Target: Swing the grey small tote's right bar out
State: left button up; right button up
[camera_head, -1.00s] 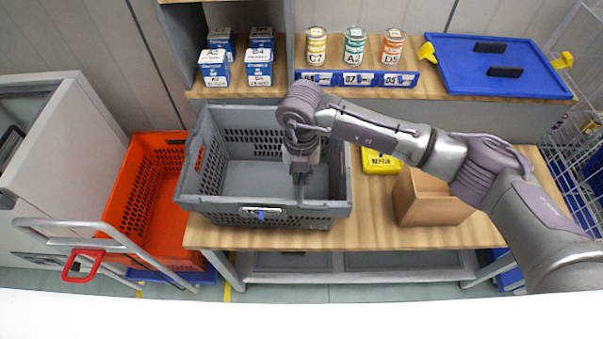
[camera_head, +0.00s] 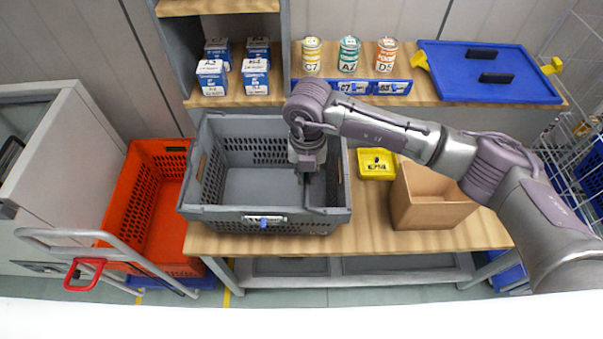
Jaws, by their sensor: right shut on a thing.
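The grey small tote (camera_head: 230,213) stands upright on the wooden table, open at the top and empty where its floor shows. A label with a blue clip (camera_head: 264,220) is on its front wall. My right gripper (camera_head: 308,182) points down inside the tote's right half. It is shut on the tote's thin dark right bar (camera_head: 318,211), which shows just below the fingers near the front rim. The fingers and wrist hide much of the bar and part of the right wall. My left gripper is not in view.
An open brown box (camera_head: 432,213) and a yellow bin (camera_head: 376,164) stand right of the tote. An orange tote (camera_head: 160,200) on a trolley is at the left. Cans (camera_head: 349,54), blue-and-white boxes (camera_head: 256,75) and a blue lid (camera_head: 487,75) are on the shelf behind.

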jog(key=shift+d+r, duration=0.1)
jog(key=shift+d, duration=0.1)
jog(key=shift+s+d+r+p, duration=0.1)
jog(key=shift+d+r+p, duration=0.15)
jog(key=shift+d, duration=0.3)
jog(key=shift+d+r+p, duration=0.1)
jog(key=shift+d+r, duration=0.2)
jog(key=shift+d, duration=0.25)
jog(key=shift+d, duration=1.2)
